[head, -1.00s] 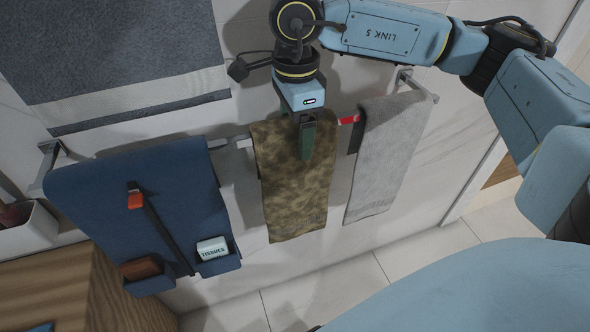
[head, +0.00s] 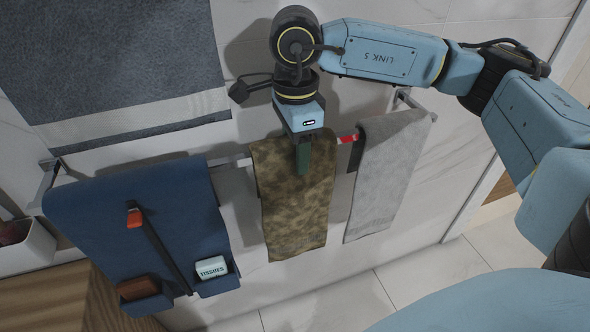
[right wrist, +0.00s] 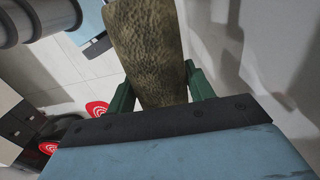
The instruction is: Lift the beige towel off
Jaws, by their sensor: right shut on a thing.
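The beige towel (head: 291,215), a mottled olive-brown cloth, hangs over the wall rail between a blue hanging organizer and a grey towel. Its lower end hangs free. My right gripper (head: 303,160) is at the upper front of the towel, with its green fingers pointing down, shut on the cloth. In the right wrist view the towel (right wrist: 150,45) runs between the two green fingers of the right gripper (right wrist: 161,82). The part of the towel behind the rail is hidden. My left gripper is not in view.
The grey towel (head: 385,180) hangs close on the right, beside a red mark (head: 348,139) on the rail (head: 240,162). The blue organizer (head: 150,205), with a tissue pack (head: 211,268) in a pocket, hangs on the left. Below the towel is open tiled floor (head: 335,305).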

